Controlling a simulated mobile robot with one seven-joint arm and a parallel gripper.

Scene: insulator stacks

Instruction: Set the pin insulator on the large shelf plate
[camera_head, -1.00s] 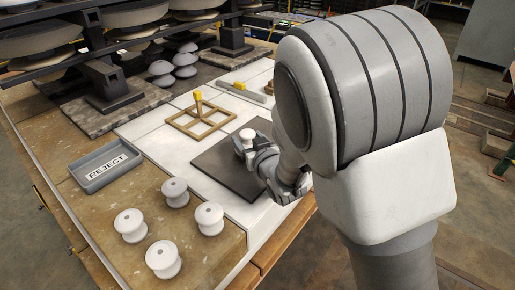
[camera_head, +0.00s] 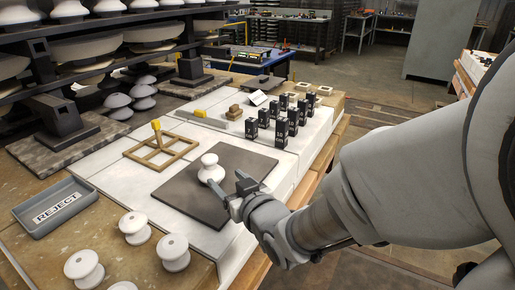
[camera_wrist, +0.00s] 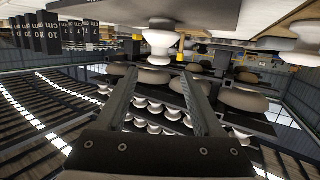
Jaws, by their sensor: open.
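The white pin insulator (camera_head: 211,170) stands upright on the large dark square plate (camera_head: 180,193), near its middle. My gripper (camera_head: 243,187) is to the right of the insulator, low over the plate's right side, with a small gap between them. In the wrist view, which is upside down, my gripper (camera_wrist: 161,78) has its two fingers apart with nothing between them. The insulator (camera_wrist: 160,42) shows there beyond the fingertips, against the plate (camera_wrist: 190,13).
A grey REJECT tray (camera_head: 50,222) and several white spool insulators (camera_head: 134,227) are at the left front. A wooden frame (camera_head: 160,150) with a yellow-topped post lies behind the plate. Several black numbered blocks (camera_head: 279,132) stand at the back right. A loaded rack (camera_head: 70,50) stands behind.

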